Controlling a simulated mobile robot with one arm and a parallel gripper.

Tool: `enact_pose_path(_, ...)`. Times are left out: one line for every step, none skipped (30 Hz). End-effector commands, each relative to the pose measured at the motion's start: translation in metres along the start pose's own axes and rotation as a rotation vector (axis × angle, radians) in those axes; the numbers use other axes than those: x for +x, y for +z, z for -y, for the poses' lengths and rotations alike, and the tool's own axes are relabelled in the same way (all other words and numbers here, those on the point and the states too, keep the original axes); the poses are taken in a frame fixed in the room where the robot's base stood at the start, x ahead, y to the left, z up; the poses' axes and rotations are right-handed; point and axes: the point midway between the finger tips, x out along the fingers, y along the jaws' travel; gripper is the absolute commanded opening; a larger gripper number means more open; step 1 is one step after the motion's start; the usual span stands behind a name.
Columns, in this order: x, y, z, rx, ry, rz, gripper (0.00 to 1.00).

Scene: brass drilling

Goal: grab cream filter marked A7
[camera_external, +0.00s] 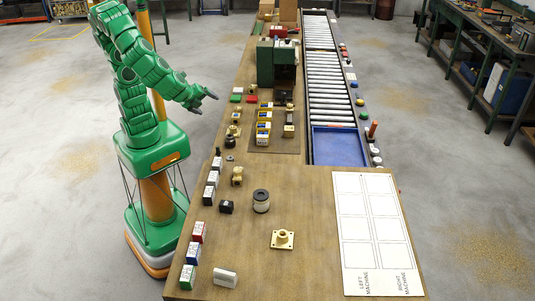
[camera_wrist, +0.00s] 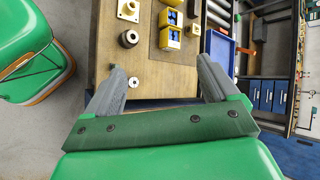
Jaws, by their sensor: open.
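Small labelled boxes line the left edge. A white machine chart (camera_external: 372,230) lies at right. Yellow bins (camera_external: 263,128), a green machine (camera_external: 265,64) and a roller conveyor (camera_external: 324,75) are farther back.

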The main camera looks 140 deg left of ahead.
Motion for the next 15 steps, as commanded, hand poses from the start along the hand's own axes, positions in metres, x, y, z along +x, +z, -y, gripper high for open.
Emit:
enact_pose_path(0.003, -0.009, 0.013, 0.039, -0.056, 0.007, 0.88)
enact_pose_path(0.004, -0.015, 0.021, 0.062, -0.091, 0.008, 0.88)
enact_pose_path(0.006, -0.023, 0.031, 0.096, -0.137, 0.011, 0.88)
enact_pose_path(0.007, -0.029, 0.038, 0.122, -0.172, 0.012, 0.88)
enact_pose_path(0.007, -0.036, 0.046, 0.149, -0.207, 0.012, 0.88)
enact_pose_path(0.006, -0.046, 0.055, 0.185, -0.252, 0.009, 0.88)
enact_pose_path(0.006, -0.054, 0.061, 0.214, -0.285, 0.007, 0.88)
enact_pose_path(0.006, -0.062, 0.067, 0.245, -0.317, 0.006, 0.88)
enact_pose_path(0.005, -0.073, 0.074, 0.286, -0.360, 0.004, 0.88)
enact_pose_path(0.004, -0.082, 0.079, 0.317, -0.392, 0.002, 0.88)
enact_pose_path(0.003, -0.090, 0.084, 0.347, -0.424, 0.000, 0.88)
enact_pose_path(0.001, -0.103, 0.090, 0.389, -0.464, -0.004, 0.88)
enact_pose_path(0.000, -0.112, 0.093, 0.423, -0.494, -0.007, 0.88)
enact_pose_path(-0.001, -0.123, 0.096, 0.459, -0.523, -0.010, 0.88)
enact_pose_path(-0.003, -0.136, 0.098, 0.505, -0.561, -0.017, 0.88)
